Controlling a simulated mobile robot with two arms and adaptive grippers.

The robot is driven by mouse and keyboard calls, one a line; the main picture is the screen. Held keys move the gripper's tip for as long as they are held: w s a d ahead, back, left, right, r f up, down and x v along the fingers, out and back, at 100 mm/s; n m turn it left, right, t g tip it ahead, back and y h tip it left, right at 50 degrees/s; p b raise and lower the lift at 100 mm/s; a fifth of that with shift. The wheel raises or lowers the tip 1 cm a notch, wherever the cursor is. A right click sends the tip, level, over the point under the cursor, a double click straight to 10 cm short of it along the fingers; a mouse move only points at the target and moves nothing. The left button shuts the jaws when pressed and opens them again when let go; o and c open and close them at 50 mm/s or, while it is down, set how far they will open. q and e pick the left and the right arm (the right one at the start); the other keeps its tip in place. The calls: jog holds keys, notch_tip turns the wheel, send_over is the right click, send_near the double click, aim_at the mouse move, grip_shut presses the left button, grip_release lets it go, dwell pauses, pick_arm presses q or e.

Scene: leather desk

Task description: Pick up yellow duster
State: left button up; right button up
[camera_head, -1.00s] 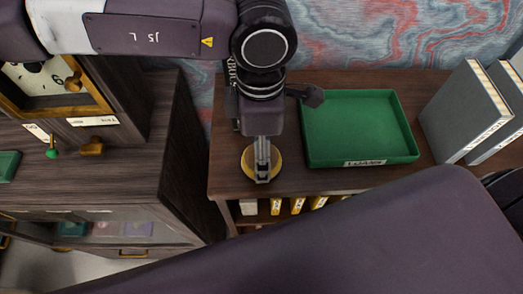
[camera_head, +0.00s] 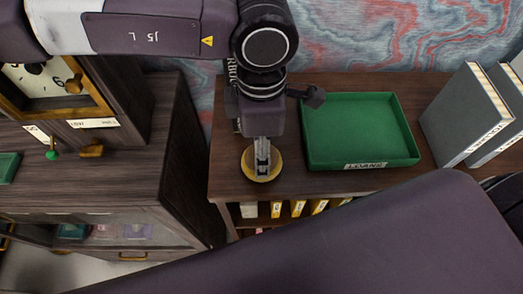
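A round yellow thing, seemingly the yellow duster (camera_head: 249,174), lies on the dark wooden shelf top near its left front edge. My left gripper (camera_head: 262,172) points down directly over it and covers its middle. The fingertips look close together, at or just above the yellow surface. I cannot tell whether they touch or grip it. My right gripper is not in view; a large dark arm link of mine crosses the lower right.
A green tray (camera_head: 360,160) stands right of the gripper on the shelf top (camera_head: 225,185). Grey binders (camera_head: 462,115) stand at the far right. Yellow-spined books (camera_head: 298,208) sit on the shelf below. A dark cabinet with a clock (camera_head: 40,80) stands at left, across a gap.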

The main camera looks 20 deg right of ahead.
pick_arm(q)
notch_tip(320, 180, up, 20)
jog(key=b, duration=0.4)
jog(key=shift+f, duration=0.2)
jog(key=o, duration=0.6)
jog(key=c, duration=0.4)
jog(key=shift+c, duration=0.2)
